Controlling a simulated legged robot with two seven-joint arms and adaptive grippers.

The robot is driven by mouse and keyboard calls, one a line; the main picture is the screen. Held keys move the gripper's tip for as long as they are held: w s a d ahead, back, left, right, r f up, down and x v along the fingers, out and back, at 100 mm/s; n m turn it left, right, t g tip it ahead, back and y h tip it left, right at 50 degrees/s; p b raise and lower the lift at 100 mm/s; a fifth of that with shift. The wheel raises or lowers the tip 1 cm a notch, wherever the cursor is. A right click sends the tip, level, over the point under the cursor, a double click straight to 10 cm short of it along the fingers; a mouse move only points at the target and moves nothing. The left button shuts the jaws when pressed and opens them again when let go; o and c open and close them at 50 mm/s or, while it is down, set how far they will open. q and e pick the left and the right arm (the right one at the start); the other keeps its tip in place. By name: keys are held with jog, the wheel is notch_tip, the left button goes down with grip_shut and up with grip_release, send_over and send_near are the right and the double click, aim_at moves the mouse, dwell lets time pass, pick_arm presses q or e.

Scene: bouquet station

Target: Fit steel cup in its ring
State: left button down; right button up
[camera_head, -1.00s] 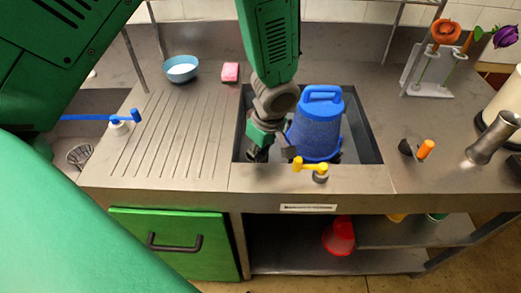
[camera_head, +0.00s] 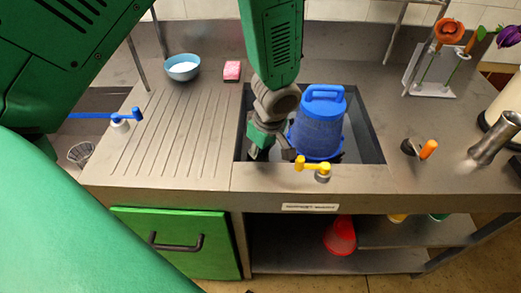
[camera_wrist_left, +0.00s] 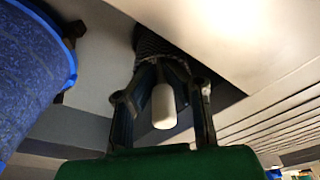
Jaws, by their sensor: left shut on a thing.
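My left gripper (camera_head: 270,150) reaches down into the sink on the left side of the blue bucket-like container. In the left wrist view its fingers (camera_wrist_left: 163,108) are closed around a white rounded knob (camera_wrist_left: 164,106). A dark mesh-textured cup (camera_wrist_left: 158,43) shows just beyond the knob; it looks like the steel cup, partly hidden by the fingers. In the head view the gripper hides what it holds. I cannot make out the ring in either view. My right gripper is not in view.
The blue container (camera_head: 320,125) stands in the sink (camera_head: 368,140), close to the gripper. A yellow tap handle (camera_head: 313,163) sits at the front edge. A blue bowl (camera_head: 182,67) and pink sponge (camera_head: 232,71) lie behind the ribbed drainboard (camera_head: 150,135). A metal vessel (camera_head: 493,137) is right.

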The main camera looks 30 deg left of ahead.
pick_arm(q)
jog(key=shift+a+f, duration=0.1)
jog(key=shift+f, duration=0.1)
jog(key=shift+f, duration=0.1)
jog(key=shift+f, duration=0.15)
jog(key=c, duration=1.6)
grip_release()
jog(key=shift+o, duration=0.2)
notch_tip(320, 180, up, 12)
jog(key=d, duration=0.2)
jog(key=shift+s+f, duration=0.15)
jog(key=shift+s, duration=0.1)
jog(key=shift+d, duration=0.1)
